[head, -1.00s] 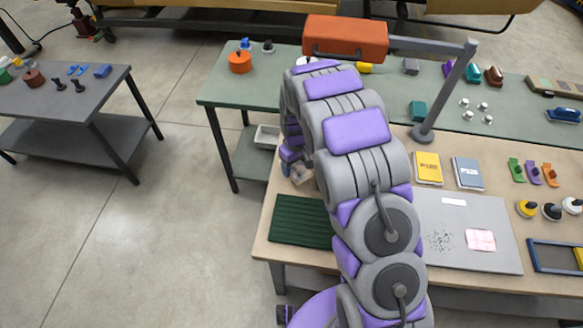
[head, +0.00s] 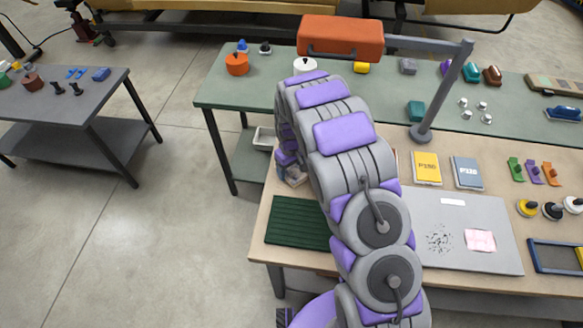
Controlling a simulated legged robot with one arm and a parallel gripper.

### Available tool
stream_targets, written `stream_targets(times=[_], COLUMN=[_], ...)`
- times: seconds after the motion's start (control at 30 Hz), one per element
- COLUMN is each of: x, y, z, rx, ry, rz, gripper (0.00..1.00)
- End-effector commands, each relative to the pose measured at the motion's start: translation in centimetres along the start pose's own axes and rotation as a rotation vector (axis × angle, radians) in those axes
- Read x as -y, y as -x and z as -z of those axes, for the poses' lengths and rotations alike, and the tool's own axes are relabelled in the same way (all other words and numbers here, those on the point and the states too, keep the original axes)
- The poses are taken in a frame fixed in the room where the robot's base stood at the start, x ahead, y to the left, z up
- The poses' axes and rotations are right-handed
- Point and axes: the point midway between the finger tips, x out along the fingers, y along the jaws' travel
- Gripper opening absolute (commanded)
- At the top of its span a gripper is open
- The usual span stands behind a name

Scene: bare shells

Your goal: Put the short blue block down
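My arm rises through the middle of the head view and bends over and down behind itself. Its far end (head: 290,165) shows only in part at the arm's left side, above the left end of the near table. The fingers are hidden or too small to make out, so I cannot tell what they hold. No short blue block can be made out at the gripper. A longer blue sanding block (head: 563,114) lies at the right on the green table.
The near tan table (head: 262,205) bears a dark green ridged mat (head: 296,222), a grey board (head: 490,255) and sandpaper packs (head: 427,168). The green table (head: 225,95) behind has a lamp post (head: 448,90) with an orange head (head: 342,38). Open floor lies left.

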Motion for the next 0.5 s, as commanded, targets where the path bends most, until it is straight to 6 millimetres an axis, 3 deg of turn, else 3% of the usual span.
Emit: stream_targets(times=[0.2, 0.5], x=[0.18, -0.07], y=[-0.03, -0.02], z=[0.10, -0.07], rx=[0.001, 0.000], ry=[0.002, 0.001], rz=[-0.001, 0.002], gripper=[0.93, 0.93])
